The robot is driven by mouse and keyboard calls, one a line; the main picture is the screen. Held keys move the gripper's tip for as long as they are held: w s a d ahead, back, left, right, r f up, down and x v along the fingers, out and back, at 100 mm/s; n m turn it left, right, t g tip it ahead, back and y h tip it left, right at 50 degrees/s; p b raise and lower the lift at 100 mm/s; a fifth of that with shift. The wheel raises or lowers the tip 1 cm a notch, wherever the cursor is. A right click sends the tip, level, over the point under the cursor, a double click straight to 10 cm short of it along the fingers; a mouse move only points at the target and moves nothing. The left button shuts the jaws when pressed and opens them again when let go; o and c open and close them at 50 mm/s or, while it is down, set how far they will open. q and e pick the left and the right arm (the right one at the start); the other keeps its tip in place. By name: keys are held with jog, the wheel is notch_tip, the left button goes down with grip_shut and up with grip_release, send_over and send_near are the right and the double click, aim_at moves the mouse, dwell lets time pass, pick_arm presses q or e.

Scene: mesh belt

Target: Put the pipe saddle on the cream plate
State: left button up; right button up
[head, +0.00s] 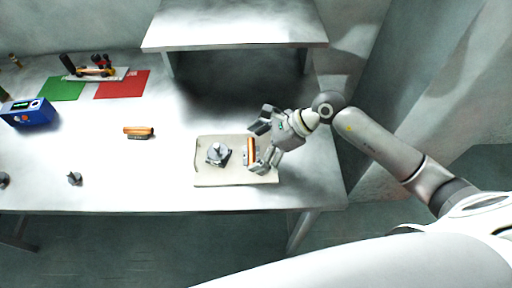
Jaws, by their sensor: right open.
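The cream plate (207,181) lies on the table near its front edge. A grey part with a raised middle (217,153) sits on its left half. An orange and grey block (250,152) is at the plate's right side. I cannot tell for certain which part is the pipe saddle. My right gripper (257,148) is open over the plate's right edge, with its fingers spread on either side of the orange and grey block. Whether they touch it is unclear. My left gripper is not in view.
A similar orange and grey block (138,132) lies left of the plate. A small grey part (75,179) is near the front edge. A blue box (28,112), green mat (62,89) and red mat (122,85) are at left. A raised shelf (235,25) stands behind.

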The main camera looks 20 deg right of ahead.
jog(key=b+v, duration=0.2)
jog(key=v, duration=1)
jog(key=shift+b, duration=0.35)
